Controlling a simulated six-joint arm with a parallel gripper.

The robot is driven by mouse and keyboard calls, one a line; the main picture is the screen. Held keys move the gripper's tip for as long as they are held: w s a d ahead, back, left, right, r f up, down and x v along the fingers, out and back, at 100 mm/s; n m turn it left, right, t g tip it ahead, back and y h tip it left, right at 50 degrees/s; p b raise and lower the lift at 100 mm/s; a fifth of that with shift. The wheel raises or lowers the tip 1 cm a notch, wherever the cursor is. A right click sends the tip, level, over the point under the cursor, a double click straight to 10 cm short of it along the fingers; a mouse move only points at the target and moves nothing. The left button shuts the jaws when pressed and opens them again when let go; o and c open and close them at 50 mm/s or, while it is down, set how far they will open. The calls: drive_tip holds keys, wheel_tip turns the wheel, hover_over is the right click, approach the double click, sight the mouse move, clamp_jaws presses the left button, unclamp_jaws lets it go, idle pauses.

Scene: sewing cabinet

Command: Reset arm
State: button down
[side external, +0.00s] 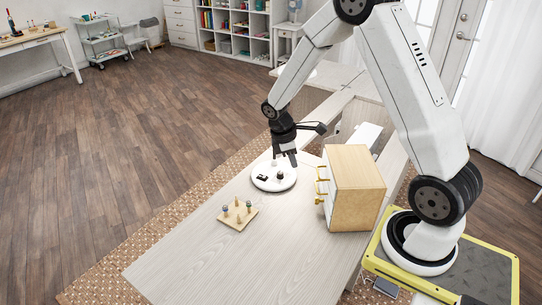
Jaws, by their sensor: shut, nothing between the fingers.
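My gripper (286,158) points down over the far side of a round white plate (262,184) on the light wooden table. The gripper is shut and nothing shows between its fingers. Small dark items (280,175) and a small pale item (274,163) are on the plate, close below the fingertips. Whether the fingertips touch anything cannot be told from this view.
A small wooden cabinet (356,190) with drawers and brass handles stands right of the plate. A wooden peg board (238,214) with several spools stands in front left. The table's front (215,265) is clear. A white object (366,135) stands behind the cabinet.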

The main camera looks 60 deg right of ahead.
drive_tip(key=s+a+r+m+t+y, duration=0.1)
drive_tip(key=s+a+r+m+t, duration=0.1)
drive_tip(key=a, duration=0.5)
drive_tip(key=s+a+r+m+t+y, duration=0.1)
drive_tip(key=s+a+r+m+t, duration=0.2)
drive_tip(key=a, duration=0.5)
drive_tip(key=shift+s+r+m, duration=0.9)
drive_tip(key=shift+s+m, duration=0.3)
drive_tip(key=shift+s, duration=0.2)
